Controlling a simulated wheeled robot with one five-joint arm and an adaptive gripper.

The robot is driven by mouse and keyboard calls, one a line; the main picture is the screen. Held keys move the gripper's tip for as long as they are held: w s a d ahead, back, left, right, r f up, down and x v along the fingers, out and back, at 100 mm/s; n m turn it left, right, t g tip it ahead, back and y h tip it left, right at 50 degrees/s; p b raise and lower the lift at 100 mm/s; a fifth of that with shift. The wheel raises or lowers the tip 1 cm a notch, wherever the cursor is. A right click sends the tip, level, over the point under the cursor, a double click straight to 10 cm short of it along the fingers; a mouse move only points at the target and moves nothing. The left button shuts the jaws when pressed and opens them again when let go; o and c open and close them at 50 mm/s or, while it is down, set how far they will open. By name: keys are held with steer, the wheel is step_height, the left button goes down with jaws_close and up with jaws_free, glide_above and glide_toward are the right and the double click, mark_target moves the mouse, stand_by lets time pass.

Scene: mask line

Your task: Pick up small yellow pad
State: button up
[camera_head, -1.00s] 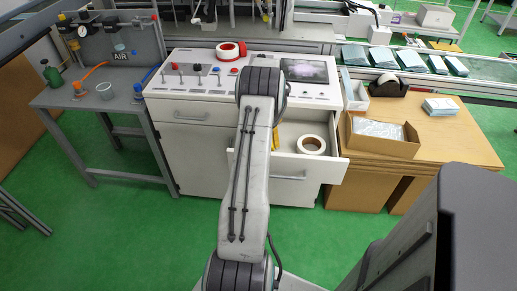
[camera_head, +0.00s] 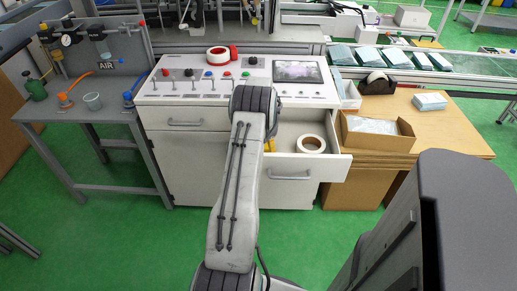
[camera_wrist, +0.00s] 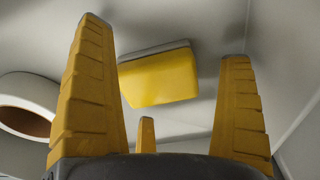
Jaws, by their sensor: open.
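The small yellow pad (camera_wrist: 158,78) lies in the open drawer (camera_head: 323,165), with a grey strip along its far edge in the wrist view. My gripper (camera_wrist: 164,42) is open, its yellow ridged fingers spread left and right of the pad in the picture, with a third, shorter finger below it. In the head view, my arm hides most of the gripper. A bit of yellow shows beside the arm in the drawer; I cannot tell whether it is pad or finger.
A white tape roll (camera_head: 311,144) lies in the drawer, left of my gripper in the wrist view (camera_wrist: 27,105). Drawer walls stand close around. Above is the control panel (camera_head: 200,88) with knobs. A cardboard box (camera_head: 378,144) stands on the wooden table to the right.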

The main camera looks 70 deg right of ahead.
steer(key=shift+s, duration=0.1)
steer(key=c, duration=1.5)
